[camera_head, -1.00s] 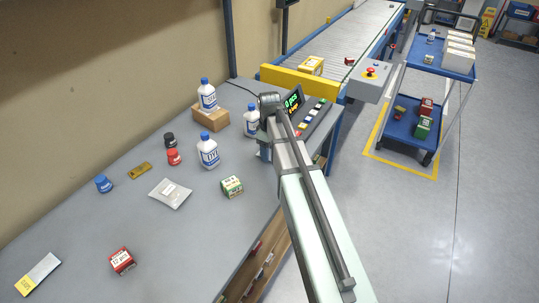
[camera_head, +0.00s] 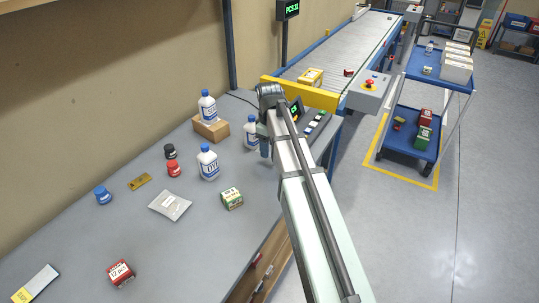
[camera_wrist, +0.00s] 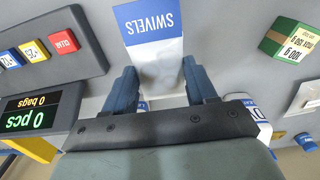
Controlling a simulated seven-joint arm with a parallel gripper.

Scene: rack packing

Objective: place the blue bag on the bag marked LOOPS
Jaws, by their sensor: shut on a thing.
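The blue bag is a pale bag with a blue header reading SWIVELS (camera_wrist: 152,28) in the wrist view. My gripper (camera_wrist: 160,85) is shut on it, with a blue finger on each side. In the head view my gripper (camera_head: 264,147) is over the far end of the bench, and the held bag is hidden behind my arm. A flat bag with a yellow end (camera_head: 36,283) lies at the lower left of the bench. A silver bag with a white label (camera_head: 170,205) lies mid-bench. I cannot read LOOPS on either.
A green-and-white box (camera_head: 231,198), a red box (camera_head: 121,272) and white bottles (camera_head: 208,162) stand on the bench. A button panel (camera_wrist: 45,55) is beside my gripper. The bench between the bags is partly clear.

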